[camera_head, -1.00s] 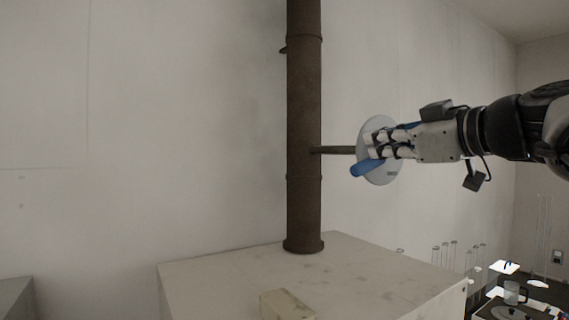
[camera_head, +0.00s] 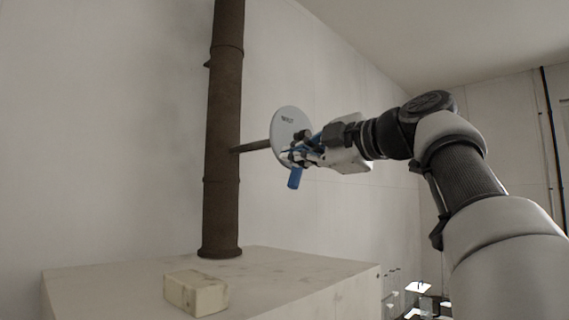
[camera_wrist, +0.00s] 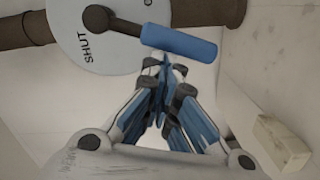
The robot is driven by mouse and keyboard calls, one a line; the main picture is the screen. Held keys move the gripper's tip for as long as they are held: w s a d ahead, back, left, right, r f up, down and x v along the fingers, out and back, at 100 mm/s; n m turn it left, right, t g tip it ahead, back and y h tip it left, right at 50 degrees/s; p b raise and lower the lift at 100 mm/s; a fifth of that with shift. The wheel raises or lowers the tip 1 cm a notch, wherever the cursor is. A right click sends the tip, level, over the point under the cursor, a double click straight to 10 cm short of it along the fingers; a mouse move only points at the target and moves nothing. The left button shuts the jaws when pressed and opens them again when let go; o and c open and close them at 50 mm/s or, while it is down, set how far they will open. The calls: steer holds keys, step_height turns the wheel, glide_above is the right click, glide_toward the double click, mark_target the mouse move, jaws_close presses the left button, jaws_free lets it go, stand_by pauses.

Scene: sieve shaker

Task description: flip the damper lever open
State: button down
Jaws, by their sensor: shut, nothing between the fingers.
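The damper dial is a pale round disc (camera_head: 287,122) on a rod beside the rusty pipe. In the wrist view the disc (camera_wrist: 70,45) reads SHUT, with part of another mark at its right edge. The lever has a dark hub and a blue handle (camera_wrist: 180,42); in the wrist view it points right, slightly down, away from the SHUT word. In the head view the handle (camera_head: 294,178) hangs below the disc. My gripper (camera_wrist: 165,68) is shut and empty, its fingertips close beside the handle's edge; touching is unclear. The head view shows my gripper (camera_head: 302,152) at the disc's right.
The upright rusty pipe (camera_head: 222,130) stands on a pale cabinet top (camera_head: 300,268). A cream block (camera_head: 196,293) lies on the cabinet's front, also in the wrist view (camera_wrist: 282,142). Glassware stands low at the right. Air right of the pipe, below the disc, is clear.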

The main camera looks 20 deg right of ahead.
steer(key=shift+w+d+f+n+b, duration=0.2)
steer(key=shift+d+f+n+b, duration=0.2)
steer(key=shift+d+f+b, duration=0.1)
stand_by(0.5)
steer(key=s+b, duration=0.2)
steer(key=s, duration=0.9)
steer(key=shift+s+a+r, duration=0.15)
steer(key=shift+s+r, duration=0.15)
steer(key=shift+r, duration=0.15)
steer(key=shift+a, duration=0.1)
